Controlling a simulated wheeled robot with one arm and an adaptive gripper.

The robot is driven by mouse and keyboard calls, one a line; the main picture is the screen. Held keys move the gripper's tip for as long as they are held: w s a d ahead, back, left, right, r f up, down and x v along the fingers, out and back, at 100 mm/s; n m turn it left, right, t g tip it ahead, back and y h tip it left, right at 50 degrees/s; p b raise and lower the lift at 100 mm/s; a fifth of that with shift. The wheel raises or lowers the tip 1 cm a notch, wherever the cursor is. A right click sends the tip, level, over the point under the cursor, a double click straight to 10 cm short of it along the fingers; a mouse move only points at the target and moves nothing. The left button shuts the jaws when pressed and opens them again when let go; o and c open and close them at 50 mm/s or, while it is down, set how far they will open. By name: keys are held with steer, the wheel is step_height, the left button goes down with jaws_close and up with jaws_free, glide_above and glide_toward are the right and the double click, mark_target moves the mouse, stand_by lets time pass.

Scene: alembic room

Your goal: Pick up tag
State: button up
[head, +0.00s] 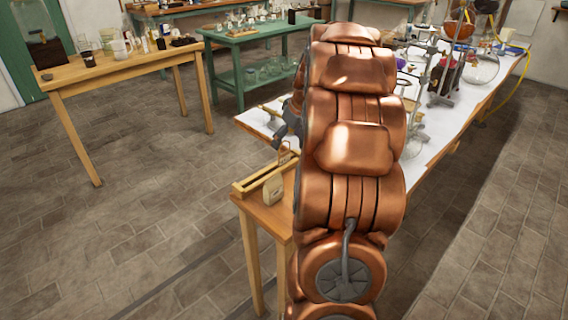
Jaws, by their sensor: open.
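A small cream tag-like object (273,188) stands near the left edge of a small wooden table (268,214), left of my copper arm. A thin loop shows just above it; I cannot tell whether the two are joined. My gripper (284,122) is dark grey and shows only in part at the arm's left side, above and behind the tag. It is open, and the arm hides much of it. Nothing shows between its fingers. The gripper is apart from the tag.
A wooden rail or tray (256,179) lies along the small table's left edge. Behind it, a long white-topped table (436,144) holds glassware and stands. A wooden table (105,69) and a green table (245,36) stand farther back. The tiled floor at left is clear.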

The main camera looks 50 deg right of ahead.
mark_target(284, 153)
steer(key=shift+x, duration=1.1)
steer(key=x, duration=0.2)
steer(key=s+x, duration=0.1)
steer(key=x, duration=0.2)
steer(key=shift+d+f+p, duration=0.15)
steer(key=shift+f+p, duration=0.1)
steer(key=shift+p, duration=0.1)
steer(key=c, duration=0.9)
steer(key=shift+r, duration=0.15)
